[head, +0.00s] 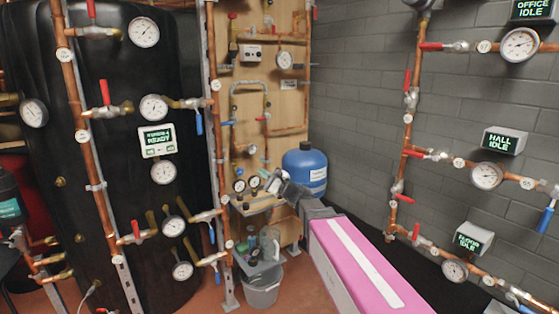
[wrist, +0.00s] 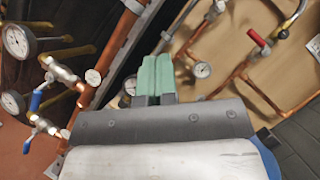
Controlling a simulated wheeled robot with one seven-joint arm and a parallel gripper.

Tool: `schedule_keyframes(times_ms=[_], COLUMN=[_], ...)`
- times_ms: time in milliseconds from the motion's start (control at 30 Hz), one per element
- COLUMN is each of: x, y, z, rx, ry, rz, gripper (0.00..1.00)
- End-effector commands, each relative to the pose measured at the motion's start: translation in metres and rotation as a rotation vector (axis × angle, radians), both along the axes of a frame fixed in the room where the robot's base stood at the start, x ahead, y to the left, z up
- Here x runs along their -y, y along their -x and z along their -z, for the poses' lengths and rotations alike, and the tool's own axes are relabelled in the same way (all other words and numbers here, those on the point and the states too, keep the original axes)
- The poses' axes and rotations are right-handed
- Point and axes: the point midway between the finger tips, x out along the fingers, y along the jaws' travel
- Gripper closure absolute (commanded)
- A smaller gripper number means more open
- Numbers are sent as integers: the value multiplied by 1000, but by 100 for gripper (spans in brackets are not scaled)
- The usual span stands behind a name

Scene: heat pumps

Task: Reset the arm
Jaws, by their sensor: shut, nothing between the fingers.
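My arm is pink with a white stripe and stretches in from the lower right of the head view. My gripper (head: 274,184) is at its far end, in front of the wooden panel (head: 283,98) and beside a blue tank (head: 306,168). In the wrist view, my gripper (wrist: 156,62) shows two green fingers pressed together, with nothing seen between them. The fingers point toward the wooden panel and its copper pipes. Whether the fingertips touch anything there cannot be told.
A small shelf (head: 257,204) and a grey bucket (head: 262,289) are below my gripper. A large black tank (head: 115,215) with gauges and copper pipes with valves stands left. More valved pipes (head: 408,130) run along the grey block wall (head: 362,85) on the right.

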Motion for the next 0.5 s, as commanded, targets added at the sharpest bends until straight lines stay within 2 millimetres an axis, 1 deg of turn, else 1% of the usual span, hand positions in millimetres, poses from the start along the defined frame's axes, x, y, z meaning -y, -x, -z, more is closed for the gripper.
schedule_keyframes(times_ms=[167, 267, 367, 467, 500], x=[2, 4, 8, 18, 24], y=[12, 21, 33, 49, 56], z=[27, 47, 73, 109, 123], rx=[33, 57, 85, 116, 130], ry=[148, 255, 395, 573, 651], rz=[-18, -35, -62, -104, -124], gripper=[100, 100, 100, 100, 100])
